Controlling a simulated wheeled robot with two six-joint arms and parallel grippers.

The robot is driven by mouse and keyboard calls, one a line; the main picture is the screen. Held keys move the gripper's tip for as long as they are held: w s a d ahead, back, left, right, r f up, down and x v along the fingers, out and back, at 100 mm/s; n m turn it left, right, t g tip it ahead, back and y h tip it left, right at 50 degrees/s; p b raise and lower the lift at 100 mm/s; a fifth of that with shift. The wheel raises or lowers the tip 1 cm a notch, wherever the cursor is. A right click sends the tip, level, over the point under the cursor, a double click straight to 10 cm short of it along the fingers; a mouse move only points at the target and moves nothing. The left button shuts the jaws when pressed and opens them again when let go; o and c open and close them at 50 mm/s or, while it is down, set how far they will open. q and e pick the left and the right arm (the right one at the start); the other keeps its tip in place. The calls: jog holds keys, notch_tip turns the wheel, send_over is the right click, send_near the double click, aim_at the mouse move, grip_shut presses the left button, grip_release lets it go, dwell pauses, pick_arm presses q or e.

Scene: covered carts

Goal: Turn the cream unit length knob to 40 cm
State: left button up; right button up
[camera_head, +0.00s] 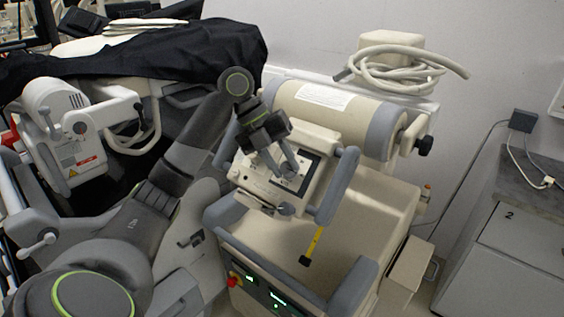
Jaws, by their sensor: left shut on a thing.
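The cream unit (385,205) is a cart with a thick cream cylinder (345,118) on top and a boxy head with grey bars. The head's control panel (257,180) faces up toward me and carries small dials and markings. My left gripper (287,172) reaches down over the panel from above. Its fingers are shut on a small knob there, which they mostly hide. I cannot read the knob's setting or its scale. My right gripper is not in view.
Grey bars (338,187) flank the panel closely. A yellow strap (314,244) hangs below it. A coiled cream hose (400,68) lies behind the cylinder. Another cream machine (65,130) and a black cover (150,62) are at left. A grey cabinet (510,240) stands at right.

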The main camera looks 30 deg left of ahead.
pick_arm(q)
jog(key=o, duration=1)
jog(key=p+v, duration=0.8)
jog(key=v, duration=0.9)
jog(key=shift+w+a+r, duration=0.1)
jog(key=shift+r, duration=0.05)
